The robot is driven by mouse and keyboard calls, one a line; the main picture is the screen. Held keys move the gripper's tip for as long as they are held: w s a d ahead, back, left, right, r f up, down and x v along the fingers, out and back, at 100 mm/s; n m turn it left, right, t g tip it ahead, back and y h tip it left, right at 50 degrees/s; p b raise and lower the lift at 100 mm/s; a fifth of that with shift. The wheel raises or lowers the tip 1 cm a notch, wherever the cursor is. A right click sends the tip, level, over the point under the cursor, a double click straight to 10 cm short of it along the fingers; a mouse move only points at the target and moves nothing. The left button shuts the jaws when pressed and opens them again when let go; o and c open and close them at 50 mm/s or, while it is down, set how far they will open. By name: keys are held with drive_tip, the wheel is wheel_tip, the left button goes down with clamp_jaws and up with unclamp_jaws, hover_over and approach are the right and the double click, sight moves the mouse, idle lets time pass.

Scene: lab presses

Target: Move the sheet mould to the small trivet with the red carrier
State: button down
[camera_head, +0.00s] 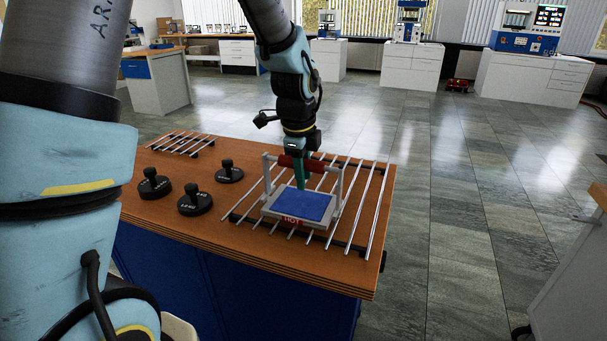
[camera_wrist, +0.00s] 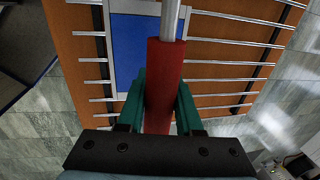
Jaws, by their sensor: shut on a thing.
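The red carrier is a grey frame with two uprights and a red grip bar (camera_head: 300,164); the bar also shows in the wrist view (camera_wrist: 164,75). The sheet mould (camera_head: 300,204), a flat blue plate in the wrist view too (camera_wrist: 134,40), lies in the frame. My gripper (camera_head: 303,180) is shut on the red bar, with a green finger on each side of it (camera_wrist: 160,98). The carrier is over the large trivet (camera_head: 373,213); I cannot tell whether it touches the bars. The small trivet (camera_head: 180,144) is empty at the table's back left.
Several black knobbed weights, one of them here (camera_head: 195,202), stand on the wooden table (camera_head: 140,210) between the small trivet and the large one. A red label (camera_head: 292,220) shows at the carrier's front. White cabinets with presses (camera_head: 525,75) stand far back across open floor.

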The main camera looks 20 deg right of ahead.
drive_tip(key=shift+f+b, duration=0.35)
drive_tip(key=shift+f, duration=0.25)
idle(0.4)
drive_tip(key=shift+r, duration=0.2)
drive_tip(key=shift+r+p, duration=2.25)
drive_tip(key=shift+r, duration=0.15)
